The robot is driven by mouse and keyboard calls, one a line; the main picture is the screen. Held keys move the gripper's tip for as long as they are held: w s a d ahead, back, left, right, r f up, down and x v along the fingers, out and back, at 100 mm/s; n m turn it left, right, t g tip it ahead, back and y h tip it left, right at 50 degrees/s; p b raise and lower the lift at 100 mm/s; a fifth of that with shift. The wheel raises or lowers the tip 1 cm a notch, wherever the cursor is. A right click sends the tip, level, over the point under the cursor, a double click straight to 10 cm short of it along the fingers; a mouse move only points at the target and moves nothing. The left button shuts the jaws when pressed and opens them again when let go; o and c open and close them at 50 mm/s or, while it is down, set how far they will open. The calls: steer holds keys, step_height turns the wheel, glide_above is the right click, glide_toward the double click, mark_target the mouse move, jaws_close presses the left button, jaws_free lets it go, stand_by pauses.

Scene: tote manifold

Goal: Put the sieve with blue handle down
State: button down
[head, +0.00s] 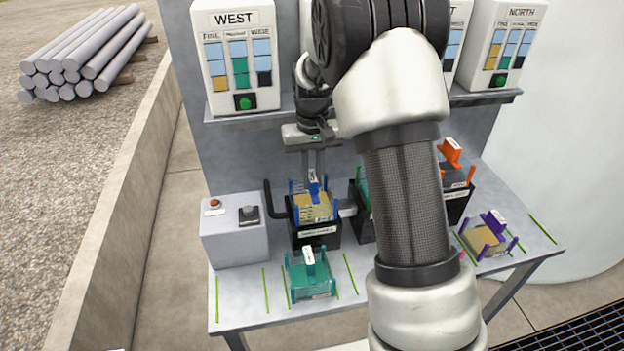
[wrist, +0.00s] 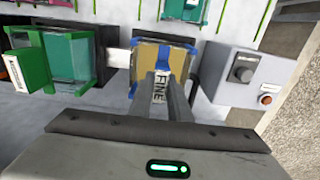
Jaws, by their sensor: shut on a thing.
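The sieve with blue handle (head: 314,208) has a tan body and blue corner posts. In the head view it is at the top of a black holder (head: 316,238) on the table; I cannot tell if it rests fully in it. My gripper (head: 313,178) is above it, pointing down, shut on its blue handle. In the wrist view the sieve (wrist: 180,57) is just beyond the fingertips (wrist: 161,80), and a "FINE" label shows between the fingers. My arm hides part of the table.
A teal sieve (head: 309,277) lies in front, among green line marks. A grey button box (head: 233,232) stands left. A purple-handled sieve (head: 485,236) and an orange-handled one (head: 453,163) are right. Dispensers (head: 236,55) hang behind.

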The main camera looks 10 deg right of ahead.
steer(key=shift+f, duration=0.25)
steer(key=shift+f, duration=0.2)
steer(key=c, duration=1.7)
jaws_free()
steer(key=shift+o, duration=0.2)
